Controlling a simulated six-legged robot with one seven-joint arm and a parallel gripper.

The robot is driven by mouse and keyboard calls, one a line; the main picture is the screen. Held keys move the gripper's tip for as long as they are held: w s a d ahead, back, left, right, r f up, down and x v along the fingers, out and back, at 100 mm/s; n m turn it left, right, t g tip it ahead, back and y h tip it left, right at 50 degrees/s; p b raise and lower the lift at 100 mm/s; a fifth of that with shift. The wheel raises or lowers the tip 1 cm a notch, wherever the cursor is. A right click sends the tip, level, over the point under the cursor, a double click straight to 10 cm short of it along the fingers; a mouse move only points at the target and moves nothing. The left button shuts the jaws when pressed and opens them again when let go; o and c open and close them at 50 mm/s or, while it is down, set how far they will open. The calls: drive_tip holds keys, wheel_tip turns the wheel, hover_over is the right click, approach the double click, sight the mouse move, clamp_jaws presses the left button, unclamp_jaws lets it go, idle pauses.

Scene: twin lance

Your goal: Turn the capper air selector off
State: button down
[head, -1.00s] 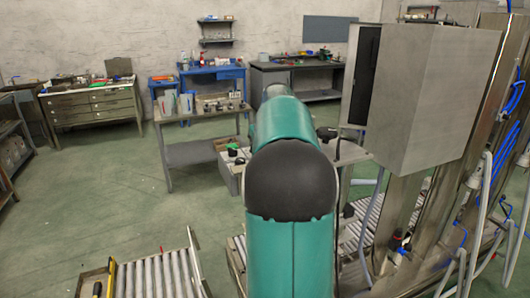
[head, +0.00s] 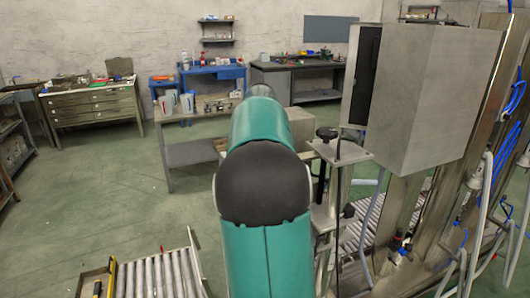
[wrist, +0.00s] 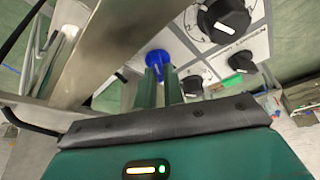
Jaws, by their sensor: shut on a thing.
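In the wrist view a light grey control panel (wrist: 178,48) carries a blue knob (wrist: 157,57) and several black knobs with white pointer marks. My gripper (wrist: 159,70) has its two green fingers close together at the blue knob, shut on it. The fingers hide part of the knob, and its pointing direction cannot be read. A large black knob (wrist: 222,18) sits to the upper right, and smaller black knobs (wrist: 192,85) lie to the right of the fingers. In the head view my arm hides the gripper and the knobs.
In the head view a big grey metal cabinet (head: 430,95) on a steel frame stands close on the right. A steel stand with a black hand knob (head: 327,133) is just right of my arm. A roller conveyor (head: 158,272) lies at lower left. Open green floor (head: 105,195) is left.

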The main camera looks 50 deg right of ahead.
idle(0.3)
drive_tip(key=c, duration=1.5)
unclamp_jaws()
drive_tip(key=shift+r, duration=0.1)
drive_tip(key=v, duration=1.3)
drive_tip(key=shift+r, duration=0.3)
drive_tip(key=shift+a, duration=0.2)
